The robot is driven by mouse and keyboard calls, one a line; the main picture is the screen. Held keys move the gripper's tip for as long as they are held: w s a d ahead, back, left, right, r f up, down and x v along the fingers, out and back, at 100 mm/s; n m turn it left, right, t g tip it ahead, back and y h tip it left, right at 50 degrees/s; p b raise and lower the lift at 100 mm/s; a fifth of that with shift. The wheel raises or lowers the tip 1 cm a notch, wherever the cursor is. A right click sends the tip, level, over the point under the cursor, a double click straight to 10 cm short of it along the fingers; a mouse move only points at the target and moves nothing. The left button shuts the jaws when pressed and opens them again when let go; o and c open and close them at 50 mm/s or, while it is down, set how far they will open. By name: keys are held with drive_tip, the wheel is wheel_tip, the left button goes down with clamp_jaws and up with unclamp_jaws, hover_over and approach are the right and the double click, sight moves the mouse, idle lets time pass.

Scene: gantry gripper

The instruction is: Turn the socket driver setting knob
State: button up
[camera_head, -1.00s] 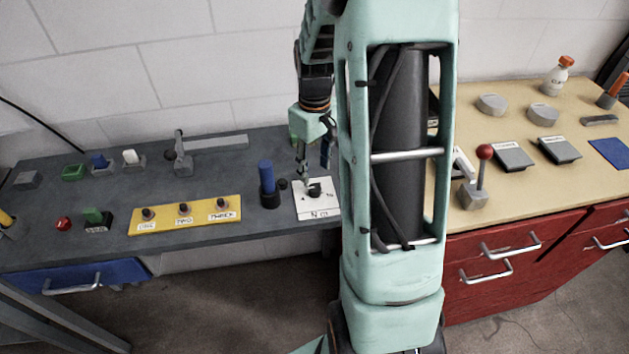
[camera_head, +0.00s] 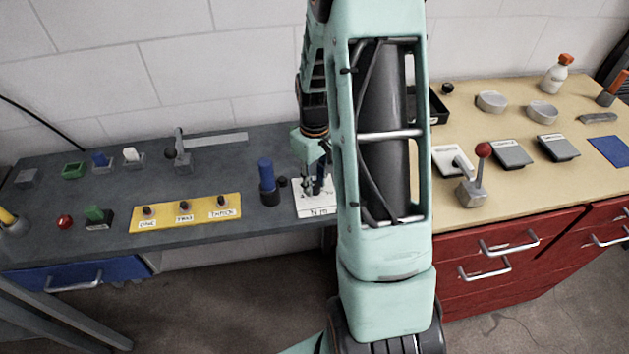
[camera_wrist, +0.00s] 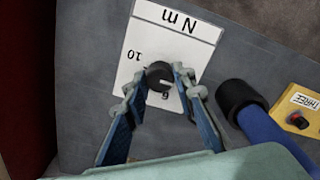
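The socket driver setting knob is a small black knob (camera_wrist: 159,75) on a white plate (camera_head: 318,211) marked "N m". In the wrist view, the plate (camera_wrist: 183,52) also shows the numbers 10 and 6. The plate lies on the dark grey bench. My gripper (camera_head: 313,190) is low over the plate, its fingers pointing down. In the wrist view, my gripper (camera_wrist: 158,76) has one fingertip on each side of the knob. The fingers are apart, with a narrow gap at the left; contact at the right is unclear. My fingers mostly hide the knob in the head view.
A blue upright handle (camera_head: 266,174) in a black base stands just left of the plate. A red-ball lever (camera_head: 483,151) stands on the tan bench at right. My arm hides the area right of the plate.

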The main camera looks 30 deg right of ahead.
clamp_jaws()
drive_tip(key=shift+m, duration=0.3)
drive_tip(key=shift+f+m+b, duration=0.1)
drive_tip(key=shift+m+b, duration=0.6)
drive_tip(key=shift+m, duration=0.3)
drive_tip(key=m+b, duration=0.1)
drive_tip(key=m, duration=0.2)
drive_tip(key=shift+m, duration=0.3)
drive_tip(key=m, duration=0.5)
drive_tip(key=shift+m+b, duration=0.3)
drive_tip(key=shift+b, duration=0.1)
drive_tip(key=o, duration=0.7)
unclamp_jaws()
